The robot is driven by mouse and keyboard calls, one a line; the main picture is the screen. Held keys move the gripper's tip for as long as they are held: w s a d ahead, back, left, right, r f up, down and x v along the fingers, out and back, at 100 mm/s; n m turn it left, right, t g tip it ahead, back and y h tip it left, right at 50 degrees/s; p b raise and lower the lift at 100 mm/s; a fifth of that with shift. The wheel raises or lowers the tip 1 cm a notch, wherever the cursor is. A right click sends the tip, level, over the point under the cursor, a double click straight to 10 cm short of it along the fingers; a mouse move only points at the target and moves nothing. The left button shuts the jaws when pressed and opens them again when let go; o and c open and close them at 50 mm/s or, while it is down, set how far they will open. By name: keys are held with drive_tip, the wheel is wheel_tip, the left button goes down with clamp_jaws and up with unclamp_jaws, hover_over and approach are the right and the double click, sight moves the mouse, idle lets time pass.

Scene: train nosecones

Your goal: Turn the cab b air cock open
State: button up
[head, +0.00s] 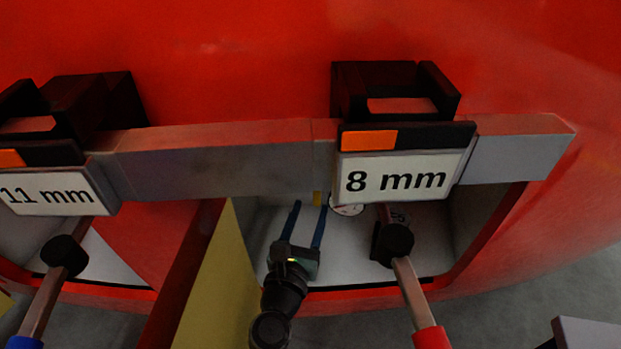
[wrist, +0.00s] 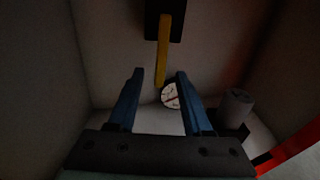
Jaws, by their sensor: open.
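A yellow lever (wrist: 162,62) hangs from a black mount (wrist: 164,22) on the back wall of a recess in the wrist view; I take it as the air cock. It points straight down in that picture. Only a small yellow piece of it (head: 317,198) shows in the head view, below the grey rail. My gripper (head: 310,207) is inside the right-hand recess. Its two blue fingers (wrist: 160,74) are open, with the lever's lower end showing between the tips. I cannot tell whether they touch it. No cab label is readable.
A round gauge (wrist: 171,96) sits just below the lever, near the right finger. A grey cylinder (wrist: 236,104) stands at the right. The grey rail (head: 220,160) with an 8 mm sign (head: 396,178) crosses above the recess. A yellow panel (head: 222,285) stands left of my arm.

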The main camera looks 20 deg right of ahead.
sight(316, 193)
drive_tip(key=shift+b+x, duration=0.55)
drive_tip(key=shift+x, duration=2.7)
drive_tip(key=shift+d+r, duration=0.1)
clamp_jaws()
